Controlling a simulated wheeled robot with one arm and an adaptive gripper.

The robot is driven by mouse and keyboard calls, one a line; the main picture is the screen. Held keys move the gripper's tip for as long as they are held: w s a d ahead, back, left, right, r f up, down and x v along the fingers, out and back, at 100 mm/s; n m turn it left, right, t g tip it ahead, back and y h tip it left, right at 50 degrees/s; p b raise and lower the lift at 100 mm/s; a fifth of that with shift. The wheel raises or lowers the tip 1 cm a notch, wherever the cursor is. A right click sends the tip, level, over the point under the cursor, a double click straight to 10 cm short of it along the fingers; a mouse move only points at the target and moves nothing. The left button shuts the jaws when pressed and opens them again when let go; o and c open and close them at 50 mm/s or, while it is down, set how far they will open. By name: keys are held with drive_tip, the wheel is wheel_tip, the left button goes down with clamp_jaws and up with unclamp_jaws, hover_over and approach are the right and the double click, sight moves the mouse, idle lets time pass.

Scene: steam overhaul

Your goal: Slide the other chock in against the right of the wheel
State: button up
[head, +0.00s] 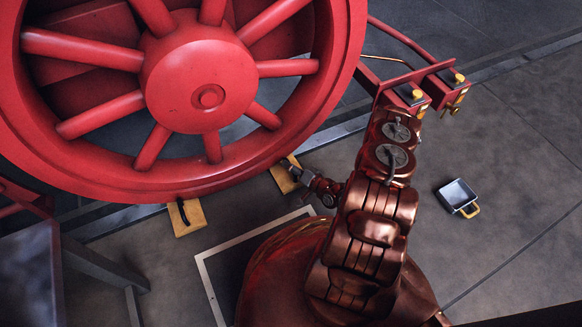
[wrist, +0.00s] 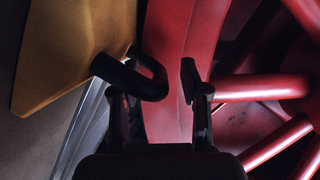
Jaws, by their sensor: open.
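The red wheel (head: 205,90) fills the upper left of the head view, and its rim and spokes show in the wrist view (wrist: 180,60). One yellow chock (head: 187,217) with a dark handle sits under the wheel's lower edge. The other yellow chock (head: 284,178) is by the rim further right, partly covered by my gripper (head: 299,174). In the wrist view this chock (wrist: 75,45) is at upper left, its black loop handle (wrist: 150,80) reaching toward my open fingers (wrist: 158,92). The handle overlaps the left finger; I cannot tell whether they touch.
A rail (head: 335,134) runs behind the chocks. A red bracket with yellow-topped boxes (head: 408,92) stands beyond my arm. A dark bench (head: 100,265) is at lower left.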

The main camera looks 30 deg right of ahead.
drive_tip(key=v, duration=0.7)
drive_tip(key=shift+s, duration=0.2)
idle(0.5)
